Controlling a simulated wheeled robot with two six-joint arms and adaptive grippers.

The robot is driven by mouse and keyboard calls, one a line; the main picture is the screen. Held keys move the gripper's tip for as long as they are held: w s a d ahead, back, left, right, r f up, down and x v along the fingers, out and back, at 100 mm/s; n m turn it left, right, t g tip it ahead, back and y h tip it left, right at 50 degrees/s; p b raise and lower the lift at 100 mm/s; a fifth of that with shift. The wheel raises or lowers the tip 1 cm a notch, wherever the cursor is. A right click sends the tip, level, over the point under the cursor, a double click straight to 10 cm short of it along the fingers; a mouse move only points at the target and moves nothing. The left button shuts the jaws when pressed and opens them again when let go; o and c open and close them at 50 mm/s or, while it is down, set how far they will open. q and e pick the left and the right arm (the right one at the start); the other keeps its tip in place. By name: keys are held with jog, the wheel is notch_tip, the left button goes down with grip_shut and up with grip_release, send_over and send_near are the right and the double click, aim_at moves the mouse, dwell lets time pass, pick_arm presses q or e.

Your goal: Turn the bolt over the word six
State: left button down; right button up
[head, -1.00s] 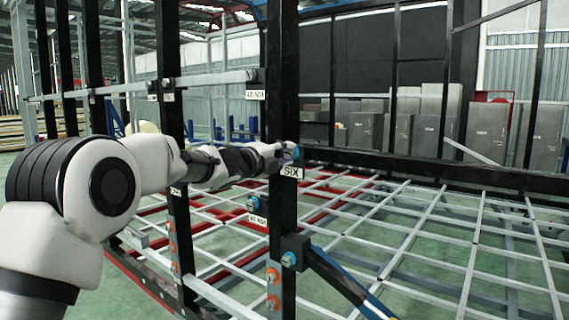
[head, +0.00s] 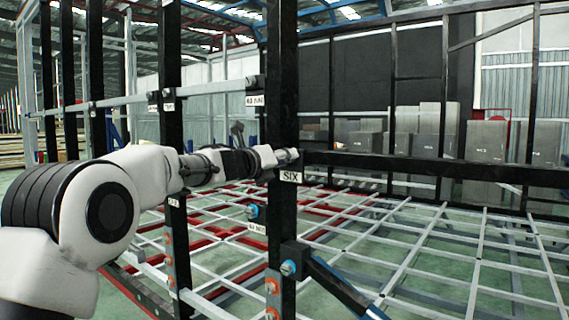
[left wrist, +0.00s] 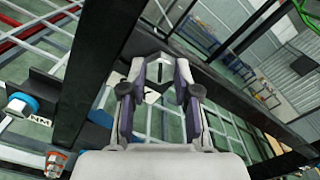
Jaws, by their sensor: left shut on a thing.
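My left gripper (head: 287,155) reaches in from the left to the black upright post (head: 282,90). Its fingertips are at the post, just above the white label with the word SIX (head: 290,177). The bolt over that label is covered by the fingers, which are shut on it. In the left wrist view the two fingers of the left gripper (left wrist: 160,62) come together in front of the dark post, with a pale patch behind them. My right gripper is in neither view.
A blue-headed bolt (head: 288,268) sits lower on the same post, above orange bolts (head: 272,286). Another blue bolt (head: 253,211) is left of the post. A pale floor grid (head: 400,245) spreads right. A blue bolt (left wrist: 22,105) shows in the left wrist view.

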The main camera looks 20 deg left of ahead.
pick_arm(q)
jog(key=shift+f+m, duration=0.15)
jog(key=shift+m, duration=0.15)
jog(key=c, duration=0.9)
grip_release()
jog(key=shift+o, duration=0.3)
jog(key=shift+s+a, duration=0.1)
jog(key=v, duration=1.1)
jog(key=shift+s, duration=0.4)
jog(key=shift+a, duration=0.1)
